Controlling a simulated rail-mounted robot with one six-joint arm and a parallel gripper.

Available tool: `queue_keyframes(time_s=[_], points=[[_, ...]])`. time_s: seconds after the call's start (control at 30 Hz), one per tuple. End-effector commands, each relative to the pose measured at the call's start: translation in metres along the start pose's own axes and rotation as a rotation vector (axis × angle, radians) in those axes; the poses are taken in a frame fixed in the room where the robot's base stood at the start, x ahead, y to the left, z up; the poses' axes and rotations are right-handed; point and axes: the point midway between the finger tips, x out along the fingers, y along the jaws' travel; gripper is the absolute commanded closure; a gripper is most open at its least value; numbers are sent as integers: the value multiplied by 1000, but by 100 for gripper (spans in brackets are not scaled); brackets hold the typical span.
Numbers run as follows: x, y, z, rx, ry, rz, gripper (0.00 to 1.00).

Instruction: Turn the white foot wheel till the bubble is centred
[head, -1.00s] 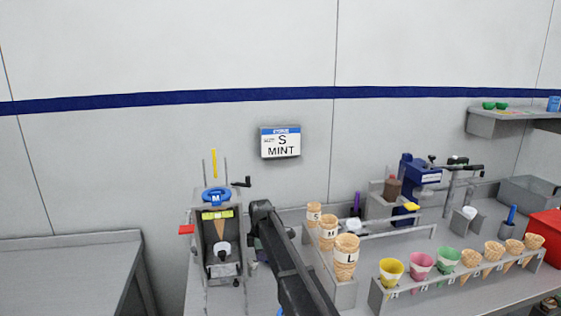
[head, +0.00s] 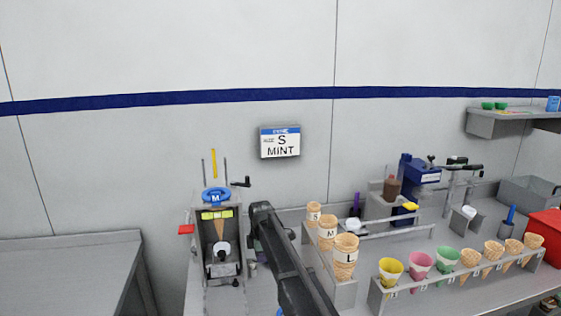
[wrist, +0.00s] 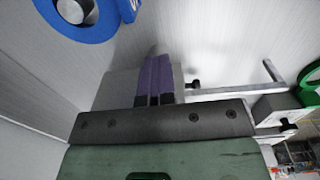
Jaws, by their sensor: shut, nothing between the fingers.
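The grey cone machine (head: 199,240) stands on the counter left of my arm in the head view. A yellow-green strip that looks like the bubble level (head: 217,214) crosses its front; the bubble is too small to read. A white round part (head: 222,249) shows low in the machine, below a cone; I cannot tell whether it is the foot wheel. My gripper shows in the wrist view, its two purple fingers (wrist: 154,78) shut together and empty. A blue ring (wrist: 75,28) is at upper left and a green ring (wrist: 309,82) at right, both apart from the fingers. My arm hides the gripper in the head view.
A rack of marked cones (head: 345,290) and a row of coloured cups and cones (head: 375,297) stand right of my arm. A red handle (head: 186,229) sticks out left of the machine. A sign (head: 280,142) reads S MINT. A bare grey table (head: 70,265) is at far left.

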Motion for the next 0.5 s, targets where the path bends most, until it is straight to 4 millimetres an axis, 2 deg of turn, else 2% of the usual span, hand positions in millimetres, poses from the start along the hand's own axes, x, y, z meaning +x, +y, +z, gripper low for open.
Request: queue_keyframes(time_s=[0.03, 0.33, 0.5], points=[[7, -10, 1, -7, -4, -19, 100], [6, -10, 9, -5, -6, -19, 100], [-17, -8, 10, -2, -7, -20, 100]])
